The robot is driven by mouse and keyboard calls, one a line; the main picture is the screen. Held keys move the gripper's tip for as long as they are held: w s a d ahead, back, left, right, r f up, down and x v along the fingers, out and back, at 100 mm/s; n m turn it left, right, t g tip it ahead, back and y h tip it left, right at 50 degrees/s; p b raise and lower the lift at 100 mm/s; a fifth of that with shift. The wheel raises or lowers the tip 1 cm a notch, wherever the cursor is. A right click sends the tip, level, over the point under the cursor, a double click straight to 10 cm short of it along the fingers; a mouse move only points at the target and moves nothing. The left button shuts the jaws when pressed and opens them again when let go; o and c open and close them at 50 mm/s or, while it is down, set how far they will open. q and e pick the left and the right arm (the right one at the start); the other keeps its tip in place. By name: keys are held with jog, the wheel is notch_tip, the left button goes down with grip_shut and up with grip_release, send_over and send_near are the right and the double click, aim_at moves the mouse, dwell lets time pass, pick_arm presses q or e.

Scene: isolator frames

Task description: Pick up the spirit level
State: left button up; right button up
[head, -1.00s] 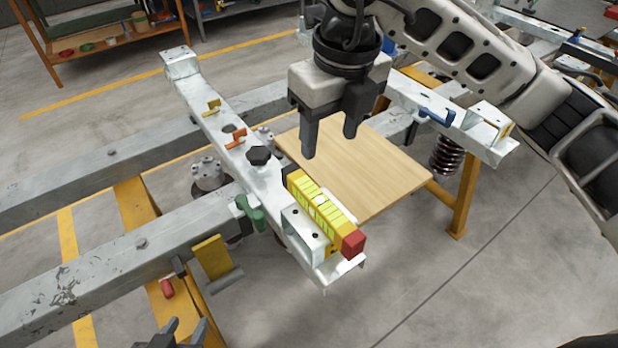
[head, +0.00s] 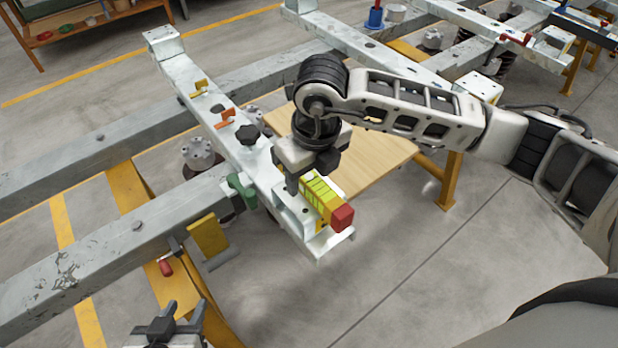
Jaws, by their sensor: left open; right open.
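The spirit level (head: 328,203), a yellow bar with a red end block, lies on the near end of a pale metal crossbeam (head: 226,128). My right gripper (head: 307,180) is open and points down at the level's far end. One finger shows on the left side of the level; the other is mostly hidden by the gripper body, so I cannot tell whether they touch it. My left gripper (head: 168,328) is open and empty at the bottom left edge, well apart from the level.
A wooden board (head: 372,160) lies behind my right gripper. Small orange (head: 225,118), yellow (head: 200,88) and green (head: 241,190) clamps and a black knob (head: 248,134) stand along the crossbeam. Long grey rails (head: 100,255) run to the left. Floor at front right is clear.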

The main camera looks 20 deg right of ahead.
jog(key=shift+w+f, duration=0.15)
jog(key=shift+f, duration=0.55)
grip_shut()
jog(key=shift+r, duration=0.2)
